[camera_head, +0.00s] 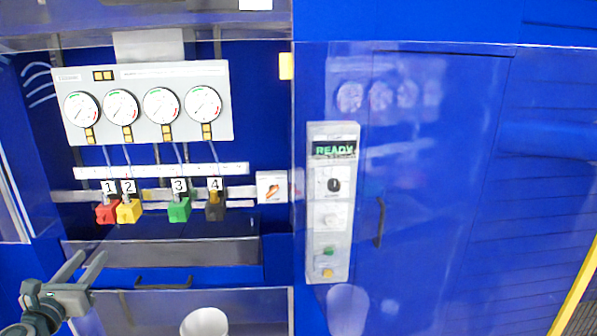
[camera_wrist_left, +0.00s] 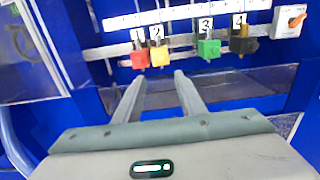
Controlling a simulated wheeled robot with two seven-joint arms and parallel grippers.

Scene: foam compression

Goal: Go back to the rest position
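My left gripper (camera_head: 86,262) shows at the lower left of the head view, in front of the blue machine (camera_head: 430,200). Its two fingers are spread apart with nothing between them, and they also show in the left wrist view (camera_wrist_left: 157,78). The fingertips point toward the coloured valves and are apart from them. The red valve (camera_head: 107,212), yellow valve (camera_head: 129,210), green valve (camera_head: 179,209) and black valve (camera_head: 215,208) sit in a row under labels 1 to 4. My right gripper is in neither view.
A gauge panel (camera_head: 147,75) with several dials is above the valves. A control panel (camera_head: 330,230) reading READY stands to the right, beside a door handle (camera_head: 380,222). A white cylinder (camera_head: 205,322) is at the bottom. A drawer handle (camera_head: 163,284) lies right of my gripper.

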